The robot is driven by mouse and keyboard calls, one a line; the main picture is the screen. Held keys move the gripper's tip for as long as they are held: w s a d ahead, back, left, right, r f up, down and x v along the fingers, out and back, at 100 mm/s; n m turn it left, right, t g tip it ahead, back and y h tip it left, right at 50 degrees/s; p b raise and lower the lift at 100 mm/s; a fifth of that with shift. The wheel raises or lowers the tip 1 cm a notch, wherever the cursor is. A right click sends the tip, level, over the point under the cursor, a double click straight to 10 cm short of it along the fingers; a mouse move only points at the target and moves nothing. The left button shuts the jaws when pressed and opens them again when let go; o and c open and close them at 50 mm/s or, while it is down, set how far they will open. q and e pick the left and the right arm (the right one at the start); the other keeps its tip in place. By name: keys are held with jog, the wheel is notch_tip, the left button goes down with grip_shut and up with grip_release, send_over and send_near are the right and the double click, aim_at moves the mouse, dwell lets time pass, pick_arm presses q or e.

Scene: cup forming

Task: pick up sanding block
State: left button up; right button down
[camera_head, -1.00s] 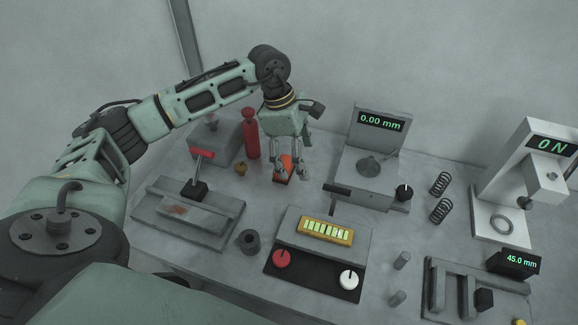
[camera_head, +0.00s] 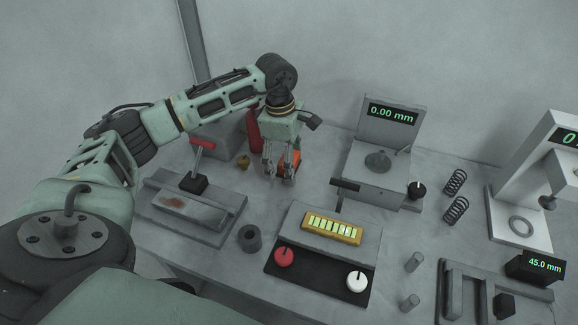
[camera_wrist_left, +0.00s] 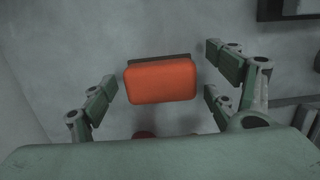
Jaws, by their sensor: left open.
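The sanding block is an orange block with a dark base. In the left wrist view the sanding block (camera_wrist_left: 160,82) lies between the two spread fingers of my left gripper (camera_wrist_left: 168,98), with a gap on each side. In the head view the sanding block (camera_head: 296,157) is partly hidden behind the fingers of my left gripper (camera_head: 280,177). The gripper points down at it, open and empty. My right gripper is not in view.
A red cylinder (camera_head: 253,130) stands just left of the gripper. A small brass piece (camera_head: 243,161) and a clamp fixture with a red handle (camera_head: 203,144) are further left. A gauge stand (camera_head: 388,150) is to the right, and a panel with knobs (camera_head: 320,262) is in front.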

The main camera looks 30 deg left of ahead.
pick_arm(q)
jog(key=shift+r, duration=0.1)
jog(key=c, duration=1.2)
jog(key=shift+r, duration=0.1)
notch_tip(320, 180, up, 10)
jog(key=p, duration=0.6)
